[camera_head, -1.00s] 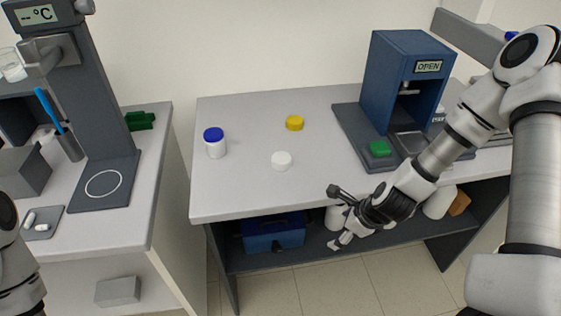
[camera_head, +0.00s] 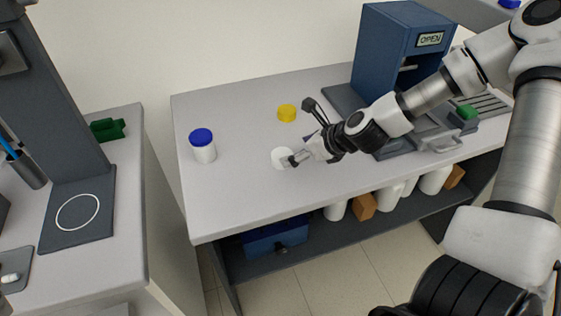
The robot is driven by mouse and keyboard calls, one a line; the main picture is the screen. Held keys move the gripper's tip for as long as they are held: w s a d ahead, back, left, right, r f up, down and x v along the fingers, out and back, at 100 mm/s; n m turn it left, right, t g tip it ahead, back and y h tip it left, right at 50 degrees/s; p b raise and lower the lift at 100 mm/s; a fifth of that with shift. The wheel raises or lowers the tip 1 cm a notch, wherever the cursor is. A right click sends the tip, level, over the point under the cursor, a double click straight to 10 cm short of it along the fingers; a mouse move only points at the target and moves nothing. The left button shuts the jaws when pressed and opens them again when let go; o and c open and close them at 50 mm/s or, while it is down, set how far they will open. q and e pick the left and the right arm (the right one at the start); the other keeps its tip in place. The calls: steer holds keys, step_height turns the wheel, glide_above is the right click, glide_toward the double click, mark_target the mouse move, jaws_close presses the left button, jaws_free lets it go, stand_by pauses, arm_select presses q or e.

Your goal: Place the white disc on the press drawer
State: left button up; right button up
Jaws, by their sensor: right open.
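The white disc (camera_head: 279,155) lies on the grey table (camera_head: 235,180), left of the press. My right gripper (camera_head: 299,132) is open, reaching in from the right. Its lower finger overlaps the disc's right edge in the view; I cannot tell whether they touch. The other finger stands up behind, near the yellow lid. The press (camera_head: 392,50) is a blue housing with a display reading OPEN. My right arm hides much of its base and front, so the drawer cannot be made out clearly. My left gripper is not in view.
A white jar with a blue lid (camera_head: 203,146) and a yellow lid (camera_head: 287,113) stand near the disc. A green button (camera_head: 466,112) shows right of my arm. White bottles and orange-brown blocks (camera_head: 362,206) sit on the shelf below. A gap separates the left bench (camera_head: 125,180).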

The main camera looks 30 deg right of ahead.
mark_target(282, 154)
steer(key=b+x, duration=0.1)
steer(key=x, duration=0.1)
steer(key=b+x, duration=0.2)
steer(key=x, duration=0.1)
steer(key=shift+w+a+f, duration=0.15)
steer(key=shift+a+f, duration=0.05)
steer(key=shift+a, duration=0.25)
steer(key=shift+w+f, duration=0.1)
steer(key=shift+w, duration=0.1)
steer(key=shift+s, duration=0.1)
steer(key=shift+c, duration=0.2)
steer(key=c, duration=1)
